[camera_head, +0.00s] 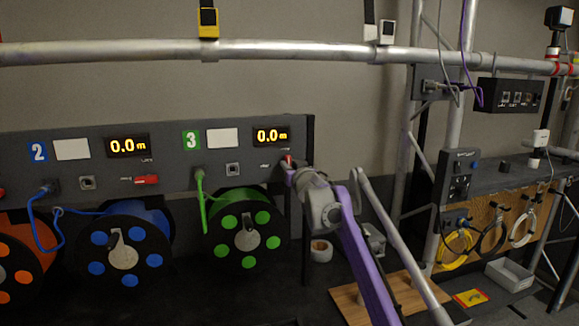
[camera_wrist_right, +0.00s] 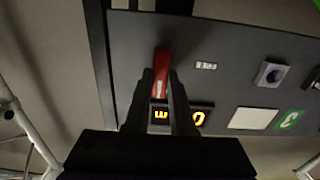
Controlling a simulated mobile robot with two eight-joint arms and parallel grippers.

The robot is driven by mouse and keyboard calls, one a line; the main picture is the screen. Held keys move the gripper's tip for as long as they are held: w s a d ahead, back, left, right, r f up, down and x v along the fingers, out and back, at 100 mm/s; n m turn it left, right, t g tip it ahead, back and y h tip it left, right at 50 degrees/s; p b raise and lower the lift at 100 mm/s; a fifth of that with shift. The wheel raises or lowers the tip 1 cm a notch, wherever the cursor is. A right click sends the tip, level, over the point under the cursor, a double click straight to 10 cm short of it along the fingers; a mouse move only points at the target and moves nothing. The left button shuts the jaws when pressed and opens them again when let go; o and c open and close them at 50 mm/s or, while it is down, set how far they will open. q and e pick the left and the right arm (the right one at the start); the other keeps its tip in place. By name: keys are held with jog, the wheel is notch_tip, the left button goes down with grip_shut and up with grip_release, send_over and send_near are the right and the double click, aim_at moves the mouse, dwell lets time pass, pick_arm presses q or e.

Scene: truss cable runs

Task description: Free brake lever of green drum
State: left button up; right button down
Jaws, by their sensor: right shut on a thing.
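The green drum (camera_head: 247,238) with its green cable (camera_head: 205,205) sits below the panel section marked 3. Its red brake lever (camera_head: 287,156) is at the right end of that section, partly hidden by my right gripper (camera_head: 289,168). In the right wrist view the red lever (camera_wrist_right: 161,62) stands between the two dark fingers of my right gripper (camera_wrist_right: 163,80), which is shut on it. The lever's long side runs along the fingers, across the panel's length. My left gripper is not in view.
The panel (camera_head: 90,135) also carries the blue drum (camera_head: 124,250), whose red lever (camera_head: 146,180) lies horizontal. An orange drum (camera_head: 20,270) is at far left. A truss pipe (camera_head: 270,50) runs above.

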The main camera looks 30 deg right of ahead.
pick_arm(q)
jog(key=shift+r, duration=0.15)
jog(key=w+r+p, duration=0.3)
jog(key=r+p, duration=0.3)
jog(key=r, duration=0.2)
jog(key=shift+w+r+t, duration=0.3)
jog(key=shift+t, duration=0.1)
pick_arm(e)
jog(key=shift+w+a+f+n, duration=0.1)
jog(key=shift+a+f+n, duration=0.05)
jog(key=shift+n, duration=2.8)
jog(key=shift+s+a+f+n, duration=0.1)
jog(key=shift+a+f+n, duration=0.05)
jog(key=shift+n, duration=2.85)
jog(key=shift+w+a+f+n, duration=0.1)
jog(key=shift+a+f+n, duration=0.05)
jog(key=shift+n, duration=2.8)
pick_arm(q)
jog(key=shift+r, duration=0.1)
pick_arm(e)
jog(key=c, duration=0.8)
grip_release()
jog(key=shift+o, duration=0.2)
